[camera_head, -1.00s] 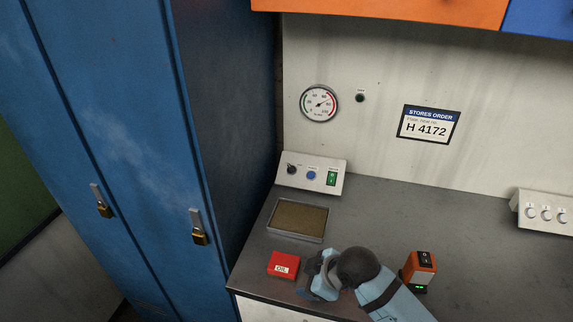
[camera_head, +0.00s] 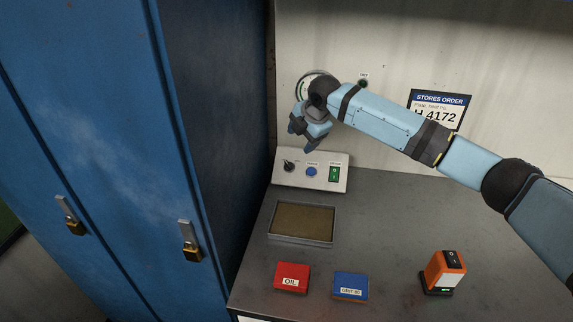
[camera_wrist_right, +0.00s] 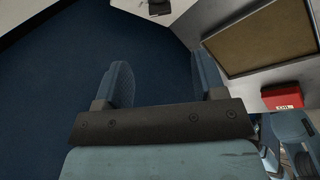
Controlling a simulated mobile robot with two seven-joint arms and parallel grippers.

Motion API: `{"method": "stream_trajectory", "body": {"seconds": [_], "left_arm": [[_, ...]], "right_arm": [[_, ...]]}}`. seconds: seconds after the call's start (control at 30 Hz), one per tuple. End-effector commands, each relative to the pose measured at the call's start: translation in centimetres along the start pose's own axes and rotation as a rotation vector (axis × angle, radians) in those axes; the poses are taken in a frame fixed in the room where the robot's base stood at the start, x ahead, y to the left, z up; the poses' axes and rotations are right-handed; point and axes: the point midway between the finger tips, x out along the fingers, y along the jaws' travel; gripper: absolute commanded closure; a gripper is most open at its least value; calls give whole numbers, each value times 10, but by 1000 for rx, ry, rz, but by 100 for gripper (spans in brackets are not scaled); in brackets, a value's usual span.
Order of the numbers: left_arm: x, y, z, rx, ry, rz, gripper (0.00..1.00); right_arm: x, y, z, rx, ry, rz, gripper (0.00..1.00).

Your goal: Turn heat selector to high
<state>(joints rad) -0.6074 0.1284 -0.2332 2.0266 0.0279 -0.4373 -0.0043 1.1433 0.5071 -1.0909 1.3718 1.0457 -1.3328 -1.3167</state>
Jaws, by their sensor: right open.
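The white control panel (camera_head: 322,186) stands on the counter against the back wall. It carries a black selector knob (camera_head: 289,166) at left, a blue button (camera_head: 311,172) in the middle and a green switch (camera_head: 334,174) at right. The label at the knob is too small to read. My right gripper (camera_head: 301,138) is open and empty, above the panel and apart from it. In the right wrist view its fingers (camera_wrist_right: 163,75) stand apart with nothing between them. Part of a pale panel (camera_wrist_right: 135,6) shows at that view's top edge. My left gripper is not in view.
A blue locker (camera_head: 215,120) stands close at left of the panel. A shallow tray (camera_head: 303,241), a red box (camera_head: 291,277), a blue box (camera_head: 350,286) and an orange switch unit (camera_head: 445,270) are on the counter. My right forearm partly covers the wall gauge (camera_head: 304,84).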

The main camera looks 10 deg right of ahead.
Motion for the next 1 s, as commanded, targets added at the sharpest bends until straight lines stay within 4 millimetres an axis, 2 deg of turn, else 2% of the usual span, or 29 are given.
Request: {"method": "stream_trajectory", "body": {"seconds": [0.17, 0.4, 0.6, 0.8, 1.0], "left_arm": [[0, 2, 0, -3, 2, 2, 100], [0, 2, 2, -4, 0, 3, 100], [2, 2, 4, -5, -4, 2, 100], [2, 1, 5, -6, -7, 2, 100], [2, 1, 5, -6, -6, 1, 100]], "right_arm": [[27, 0, -1, 0, 1, -3, 36], [80, -1, -1, 1, 1, -3, 36], [114, 0, -1, 2, 0, -2, 36], [131, 0, -1, 1, 1, 0, 36], [133, 0, -1, 1, 0, 1, 36]]}}
